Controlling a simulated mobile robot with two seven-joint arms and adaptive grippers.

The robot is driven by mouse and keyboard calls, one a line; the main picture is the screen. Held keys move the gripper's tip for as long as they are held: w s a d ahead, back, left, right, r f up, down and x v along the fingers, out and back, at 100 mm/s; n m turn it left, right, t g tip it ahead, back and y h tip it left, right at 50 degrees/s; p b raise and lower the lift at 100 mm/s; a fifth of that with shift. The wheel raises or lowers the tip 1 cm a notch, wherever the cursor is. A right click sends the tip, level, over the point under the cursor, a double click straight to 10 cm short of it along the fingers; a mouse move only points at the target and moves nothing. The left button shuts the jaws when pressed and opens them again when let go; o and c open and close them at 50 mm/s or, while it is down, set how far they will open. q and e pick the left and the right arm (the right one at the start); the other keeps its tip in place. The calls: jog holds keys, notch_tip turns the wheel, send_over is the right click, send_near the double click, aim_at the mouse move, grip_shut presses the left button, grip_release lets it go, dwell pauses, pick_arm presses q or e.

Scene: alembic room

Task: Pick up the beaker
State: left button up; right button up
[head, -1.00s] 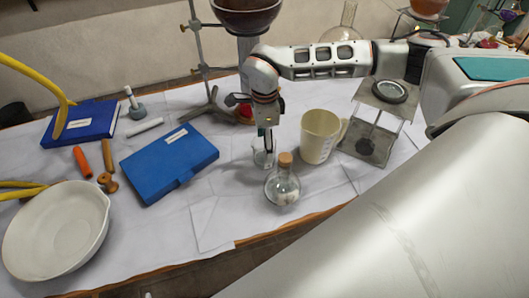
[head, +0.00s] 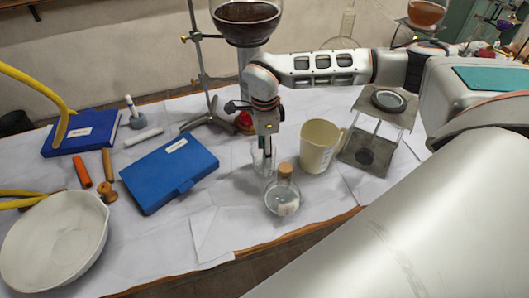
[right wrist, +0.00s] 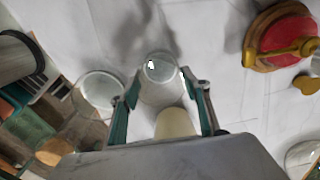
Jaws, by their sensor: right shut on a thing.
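The beaker (head: 257,163) is a small clear glass vessel on the white sheet behind the corked flask. My right gripper (head: 266,156) reaches down to it from above, and its fingers partly hide it in the head view. In the right wrist view the beaker (right wrist: 160,78) sits between the two fingers of my right gripper (right wrist: 160,98), which is shut on it. I cannot tell whether its base is off the sheet. My left gripper is not in view.
A corked flask (head: 283,197) stands close in front of the beaker, near the table's edge. A cream jug (head: 319,147) stands to the right, beside a metal stand (head: 365,153). A blue case (head: 168,172) lies left, with bare sheet (head: 228,205) between.

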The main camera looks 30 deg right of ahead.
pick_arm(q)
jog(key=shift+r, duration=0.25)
pick_arm(e)
notch_tip(320, 180, up, 19)
dwell(0.9)
jog(key=shift+r, duration=0.15)
dwell(1.2)
